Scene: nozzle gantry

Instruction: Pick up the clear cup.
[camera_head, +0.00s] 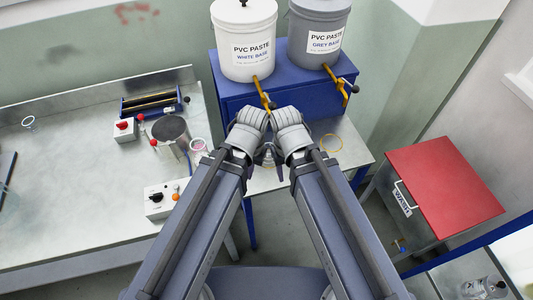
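A small clear, round-rimmed vessel (198,146) with a pinkish tint stands on the steel bench, right of a dark round plate; it looks like a clear cup, but it is small. My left gripper (262,156) and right gripper (275,156) are close together in the middle, over the steel shelf in front of the two buckets. The wrists largely hide the fingers, so I cannot tell whether they are open or shut. Something pale shows between the wrists; I cannot tell if it is a gripper part or an object. The clear vessel is left of both grippers and apart from them.
A white bucket (246,50) and a grey bucket (318,44) with yellow taps stand on a blue stand (228,88). A yellow ring (331,142) lies on the shelf. The bench holds a control box (166,198) and dark plate (170,128).

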